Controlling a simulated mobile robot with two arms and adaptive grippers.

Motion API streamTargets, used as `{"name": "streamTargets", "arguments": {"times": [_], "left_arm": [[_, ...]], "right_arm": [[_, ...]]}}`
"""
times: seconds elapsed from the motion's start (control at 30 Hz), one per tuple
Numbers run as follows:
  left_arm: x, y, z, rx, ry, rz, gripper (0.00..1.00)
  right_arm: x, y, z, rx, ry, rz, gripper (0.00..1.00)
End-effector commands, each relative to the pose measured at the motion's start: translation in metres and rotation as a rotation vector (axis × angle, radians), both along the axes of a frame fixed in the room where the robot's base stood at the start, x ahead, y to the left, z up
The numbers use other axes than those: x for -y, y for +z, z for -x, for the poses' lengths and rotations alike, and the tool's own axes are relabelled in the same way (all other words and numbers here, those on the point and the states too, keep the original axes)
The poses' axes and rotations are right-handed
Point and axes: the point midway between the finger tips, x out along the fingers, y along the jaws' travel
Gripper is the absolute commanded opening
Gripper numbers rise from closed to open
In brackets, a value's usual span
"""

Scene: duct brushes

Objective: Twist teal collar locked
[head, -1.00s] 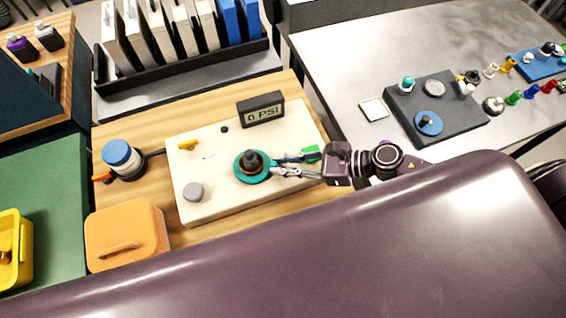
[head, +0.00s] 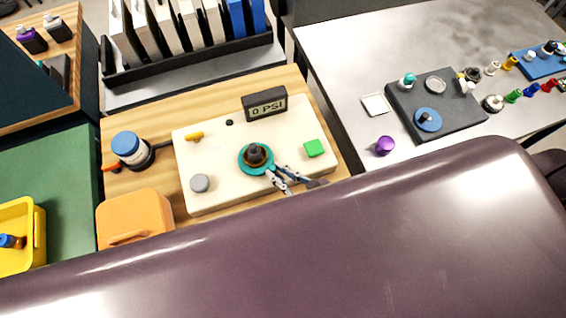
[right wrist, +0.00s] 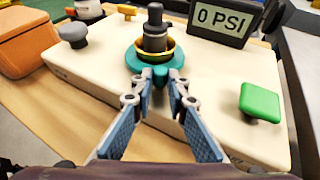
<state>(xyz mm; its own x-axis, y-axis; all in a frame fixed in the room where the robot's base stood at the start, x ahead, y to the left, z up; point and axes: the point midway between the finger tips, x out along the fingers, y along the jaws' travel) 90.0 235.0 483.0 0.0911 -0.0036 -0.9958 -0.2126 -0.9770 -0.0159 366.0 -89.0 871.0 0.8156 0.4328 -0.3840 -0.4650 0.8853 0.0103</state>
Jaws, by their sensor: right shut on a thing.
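The teal collar (head: 257,170) is a flat ring around a dark upright fitting (head: 255,153) on a cream panel (head: 225,203). In the right wrist view the collar (right wrist: 133,63) shows a tab toward me, with a gold ring and a black stem above it. My right gripper (head: 273,177) reaches it from the near right side in the head view. In the right wrist view its fingers (right wrist: 160,76) are closed together on the collar's near edge. The gauge (head: 265,103) behind reads 0 PSI. The left gripper is not in view.
A green button (head: 314,148), a grey knob (head: 200,183) and a yellow lever (head: 195,136) are on the panel. An orange case (head: 135,215) and a blue-capped jar (head: 130,148) stand left. A purple piece (head: 384,145) lies on the grey table to the right.

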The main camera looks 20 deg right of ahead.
Motion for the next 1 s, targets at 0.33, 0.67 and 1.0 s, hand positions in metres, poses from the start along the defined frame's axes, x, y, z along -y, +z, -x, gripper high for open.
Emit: {"name": "streamTargets", "arguments": {"times": [0.33, 0.67, 1.0], "left_arm": [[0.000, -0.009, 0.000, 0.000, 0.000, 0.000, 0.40], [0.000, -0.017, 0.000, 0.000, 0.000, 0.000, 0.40], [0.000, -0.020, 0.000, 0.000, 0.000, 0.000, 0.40]], "right_arm": [[-0.025, -0.001, 0.011, -0.002, -0.317, -0.007, 0.00], [-0.040, 0.000, 0.013, 0.001, -0.515, -0.004, 0.00], [-0.046, 0.001, 0.013, 0.003, -0.586, -0.001, 0.00]]}}
